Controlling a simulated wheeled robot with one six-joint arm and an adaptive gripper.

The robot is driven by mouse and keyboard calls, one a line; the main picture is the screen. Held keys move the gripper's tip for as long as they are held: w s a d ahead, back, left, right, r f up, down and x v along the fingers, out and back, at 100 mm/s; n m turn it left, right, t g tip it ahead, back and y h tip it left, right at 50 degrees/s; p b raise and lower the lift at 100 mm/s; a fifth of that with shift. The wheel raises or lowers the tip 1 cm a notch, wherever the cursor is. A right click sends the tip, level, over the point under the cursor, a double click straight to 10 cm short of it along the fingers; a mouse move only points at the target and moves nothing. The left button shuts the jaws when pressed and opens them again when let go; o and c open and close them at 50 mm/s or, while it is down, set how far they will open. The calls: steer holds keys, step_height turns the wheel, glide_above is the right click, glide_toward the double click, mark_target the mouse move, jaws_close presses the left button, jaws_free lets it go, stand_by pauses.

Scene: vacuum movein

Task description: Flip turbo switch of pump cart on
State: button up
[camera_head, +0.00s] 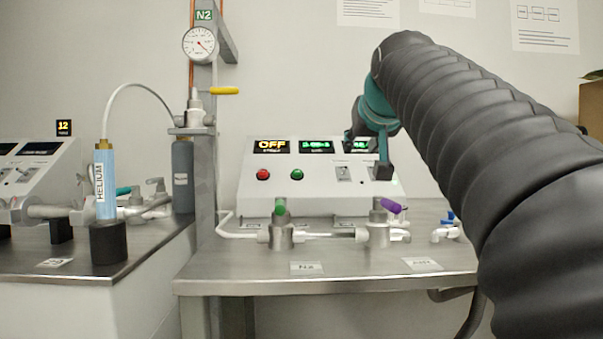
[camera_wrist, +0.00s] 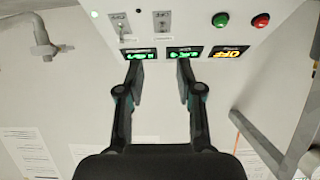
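The pump cart's sloped white control panel (camera_head: 318,199) shows in the head view; it also fills the top of the wrist view (camera_wrist: 191,21), upside down. It carries two small toggle switches. One switch (camera_head: 343,173) is clear in the head view and also shows in the wrist view (camera_wrist: 162,22). The other switch (camera_wrist: 121,29) is hidden by my gripper in the head view. Their labels are too small to read. My gripper (camera_wrist: 160,72) is open and empty, its two fingers apart near the panel's displays. Contact cannot be told.
A red button (camera_head: 263,174), a green button (camera_head: 297,174) and an orange OFF display (camera_head: 271,146) are on the panel's left. Valves with green (camera_head: 281,207) and purple (camera_head: 391,206) handles stand in front. A post with a gauge (camera_head: 200,45) rises at left.

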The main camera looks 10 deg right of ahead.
mark_target(346, 168)
steer(key=x, duration=1.2)
steer(key=shift+w+a+f+b, duration=0.2)
steer(key=shift+w+b, duration=0.1)
steer(key=shift+c, duration=0.3)
jaws_close()
